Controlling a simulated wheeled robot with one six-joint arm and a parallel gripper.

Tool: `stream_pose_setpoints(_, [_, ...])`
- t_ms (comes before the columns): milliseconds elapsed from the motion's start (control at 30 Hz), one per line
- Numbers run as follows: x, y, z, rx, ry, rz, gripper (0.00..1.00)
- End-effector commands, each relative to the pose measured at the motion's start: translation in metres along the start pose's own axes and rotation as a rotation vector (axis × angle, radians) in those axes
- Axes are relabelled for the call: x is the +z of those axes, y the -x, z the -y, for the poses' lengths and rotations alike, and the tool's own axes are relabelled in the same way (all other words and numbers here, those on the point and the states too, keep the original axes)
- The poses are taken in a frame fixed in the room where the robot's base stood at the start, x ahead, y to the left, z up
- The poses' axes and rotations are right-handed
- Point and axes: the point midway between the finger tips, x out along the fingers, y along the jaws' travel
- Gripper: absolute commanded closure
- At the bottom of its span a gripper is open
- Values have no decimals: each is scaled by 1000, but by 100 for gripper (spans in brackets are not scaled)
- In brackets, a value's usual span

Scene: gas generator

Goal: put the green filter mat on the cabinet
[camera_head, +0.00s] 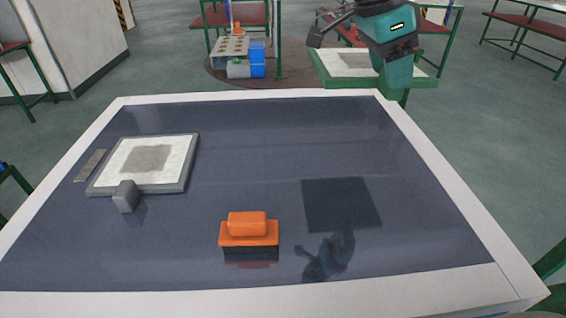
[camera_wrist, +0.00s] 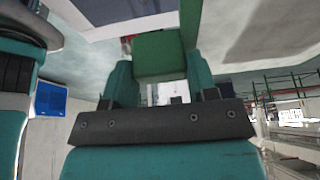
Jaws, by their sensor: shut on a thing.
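The green filter mat (camera_head: 422,83) has a green frame and a pale centre with a greyish patch. It hangs in the air at the upper right of the head view. My teal gripper (camera_head: 392,62) is shut on it and hides part of its middle. In the wrist view a green part of the mat (camera_wrist: 158,56) sits between my fingers (camera_wrist: 160,92). The cabinet (camera_head: 215,225) has a dark glossy top with a white rim. A dark square shadow and a teal reflection of my arm show on its right side, below the raised mat.
On the cabinet's left lies a grey-framed mat (camera_head: 183,172), with a small grey block (camera_head: 126,196) at its front edge and a thin metal strip (camera_head: 90,165) beside it. An orange-handled tool (camera_head: 248,230) stands front centre. The right part of the top is free.

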Motion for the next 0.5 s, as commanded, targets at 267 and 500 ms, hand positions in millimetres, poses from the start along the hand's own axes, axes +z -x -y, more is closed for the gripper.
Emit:
stream_pose_setpoints(267, [11,-28,0,1,3,-2,79])
stream_pose_setpoints(500, [35,-88,-1,4,1,-2,79])
